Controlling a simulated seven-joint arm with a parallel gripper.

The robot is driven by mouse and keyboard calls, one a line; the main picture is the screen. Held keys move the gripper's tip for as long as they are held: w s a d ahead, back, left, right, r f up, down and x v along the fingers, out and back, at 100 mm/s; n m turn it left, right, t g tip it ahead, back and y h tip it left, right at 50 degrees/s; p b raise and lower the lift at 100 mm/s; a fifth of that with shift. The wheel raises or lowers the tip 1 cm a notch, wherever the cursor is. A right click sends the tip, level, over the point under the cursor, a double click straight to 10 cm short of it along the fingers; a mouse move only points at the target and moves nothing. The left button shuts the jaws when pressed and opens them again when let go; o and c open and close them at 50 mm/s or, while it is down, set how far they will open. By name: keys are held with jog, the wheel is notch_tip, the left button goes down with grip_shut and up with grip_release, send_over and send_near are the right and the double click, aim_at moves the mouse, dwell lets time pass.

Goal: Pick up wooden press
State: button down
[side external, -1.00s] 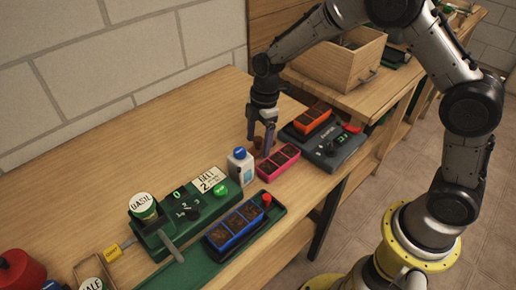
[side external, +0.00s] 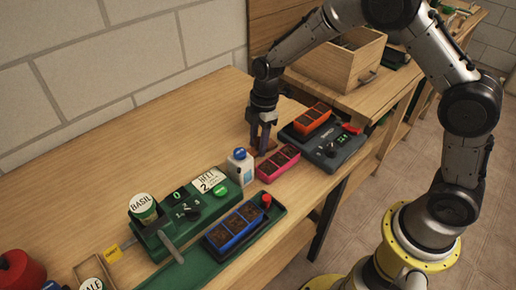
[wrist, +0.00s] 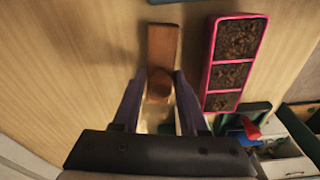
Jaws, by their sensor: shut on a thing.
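The wooden press is a flat reddish-brown block (wrist: 162,45) with a round knob (wrist: 159,84) in the wrist view. It lies on the wooden bench beside the pink-rimmed seed tray (wrist: 232,62). My gripper (wrist: 160,80) has its two purple-grey fingers on either side of the knob, shut on it. In the side external view my gripper (side external: 262,147) points down at the bench, between the white bottle (side external: 240,167) and the dark grey device. The fingers hide most of the press there, and I cannot tell whether it is clear of the bench.
The pink tray (side external: 278,163) is close beside the fingers. The dark grey device (side external: 330,150) holds an orange tray (side external: 312,119). A green machine (side external: 195,212) and a blue tray (side external: 235,228) are nearer the camera. A wooden drawer box (side external: 345,68) stands behind. Bench toward the wall is clear.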

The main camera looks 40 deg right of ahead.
aim_at(257, 139)
jog(key=shift+w+r, duration=0.1)
jog(key=shift+r, duration=0.45)
notch_tip(257, 139, up, 2)
jog(key=shift+r, duration=0.2)
jog(key=s+d+r, duration=0.2)
jog(key=s+r, duration=0.7)
jog(key=s, duration=0.5)
jog(key=shift+d+r, duration=0.2)
jog(key=shift+r, duration=0.05)
jog(key=c, duration=1)
grip_release()
jog(key=shift+c, duration=0.2)
grip_shut()
